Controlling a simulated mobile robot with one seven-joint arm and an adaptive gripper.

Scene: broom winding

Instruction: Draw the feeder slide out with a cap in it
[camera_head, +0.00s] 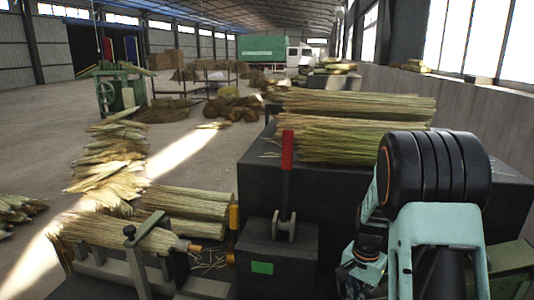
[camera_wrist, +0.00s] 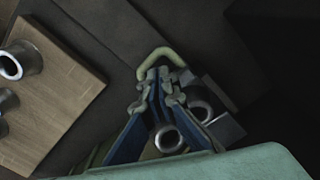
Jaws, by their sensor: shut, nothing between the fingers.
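In the wrist view my gripper (camera_wrist: 160,84) is shut, with its fingertips together and nothing between them. A pale green bent handle (camera_wrist: 162,53) lies just beyond the tips; whether they touch it I cannot tell. It appears to belong to the feeder slide, mostly hidden under my fingers. A grey metal cap (camera_wrist: 203,106) lies to the right of the fingers, beside a grey block (camera_wrist: 227,131). Another metal ring (camera_wrist: 168,139) shows between the fingers, nearer the wrist. Which of these is in the slide I cannot tell. In the head view my arm hides the gripper.
A wooden board (camera_wrist: 58,88) at the left of the wrist view bears metal caps (camera_wrist: 22,60). In the head view, a red-handled lever (camera_head: 287,150) stands on a dark box (camera_head: 277,262), left of my arm. A straw bundle (camera_head: 100,229) lies in a clamp further left.

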